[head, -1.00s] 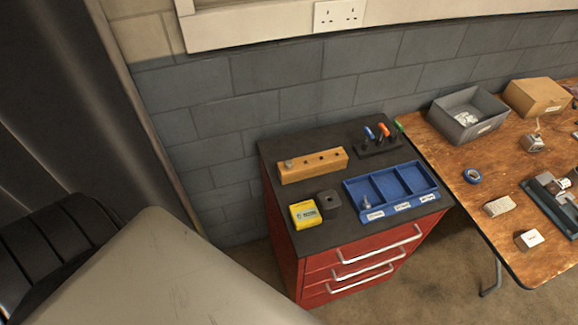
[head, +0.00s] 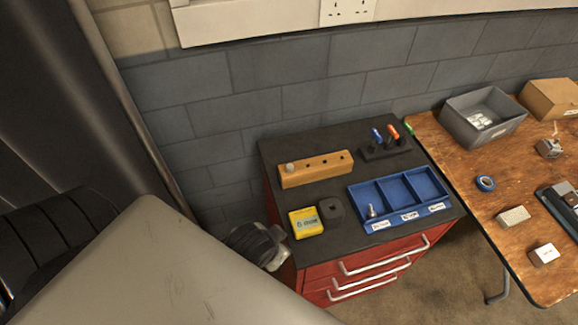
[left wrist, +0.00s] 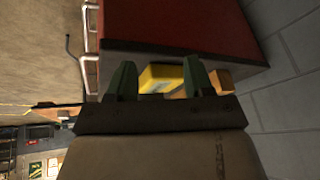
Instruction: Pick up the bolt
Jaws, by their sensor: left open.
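A small metal bolt (head: 371,210) stands in the left compartment of the blue three-part tray (head: 412,215) on the dark top of a red drawer cabinet. The end of my left arm (head: 258,246) shows low beside the cabinet's left side in the head view, well apart from the bolt. In the left wrist view my left gripper (left wrist: 158,72) is open and empty, with a yellow box (left wrist: 163,77) showing beyond its fingers. The bolt cannot be made out in that view. My right gripper is not in view.
On the cabinet top are a wooden block with holes (head: 317,172), the yellow box (head: 306,223), a dark block (head: 331,207) and a tool rack (head: 384,150). A wooden table (head: 455,165) with a grey bin (head: 482,112) stands to the right. A block wall is behind.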

